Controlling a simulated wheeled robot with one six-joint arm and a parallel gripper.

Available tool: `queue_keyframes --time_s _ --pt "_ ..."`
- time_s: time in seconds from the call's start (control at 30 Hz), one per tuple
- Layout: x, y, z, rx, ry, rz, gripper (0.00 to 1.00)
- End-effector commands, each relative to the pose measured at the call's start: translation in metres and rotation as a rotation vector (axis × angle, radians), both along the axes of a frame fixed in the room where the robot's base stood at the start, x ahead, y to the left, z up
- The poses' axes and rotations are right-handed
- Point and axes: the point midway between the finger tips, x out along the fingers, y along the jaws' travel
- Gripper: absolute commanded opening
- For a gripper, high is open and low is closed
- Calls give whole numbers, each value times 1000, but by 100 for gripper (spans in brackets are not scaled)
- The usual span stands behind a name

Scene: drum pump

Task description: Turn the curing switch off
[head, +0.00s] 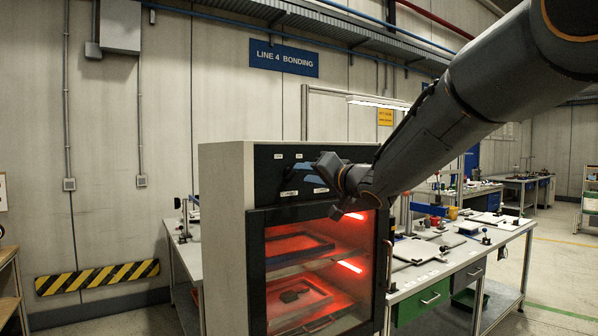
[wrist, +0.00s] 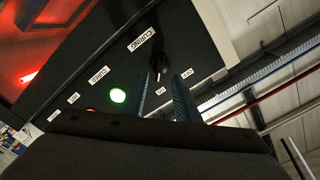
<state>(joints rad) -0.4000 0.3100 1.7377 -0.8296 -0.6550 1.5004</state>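The curing switch (wrist: 160,63) is a small dark knob on the black control panel (wrist: 100,50), beside the CURING label (wrist: 141,39) in the wrist view. Its exact angle is too dark to tell. My gripper (wrist: 165,76) has its two bluish fingers apart, with tips close to the knob, one toward each side. Contact cannot be made out. In the head view my gripper (head: 312,172) reaches the upper panel of the curing cabinet (head: 222,230) and hides part of it. A green lamp (wrist: 118,95) is lit on the panel.
The cabinet's glass door (head: 320,270) is shut, with red-lit shelves behind it. Its handle (head: 388,262) is at the right edge. A workbench (head: 455,265) with fixtures stands to the right. A striped barrier board (head: 97,277) is on the wall at left.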

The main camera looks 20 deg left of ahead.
Motion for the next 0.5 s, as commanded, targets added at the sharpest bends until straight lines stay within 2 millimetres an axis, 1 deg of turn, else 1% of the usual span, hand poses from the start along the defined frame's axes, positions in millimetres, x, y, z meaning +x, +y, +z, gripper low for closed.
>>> queue_keyframes --time_s 0.03,0.2,0.33,0.5 --pt "5 6 1 -1 1 0 29" --pt "19 24 0 -1 1 0 29" --pt "27 31 0 0 2 -1 29" --pt "31 35 0 -1 0 -2 29"
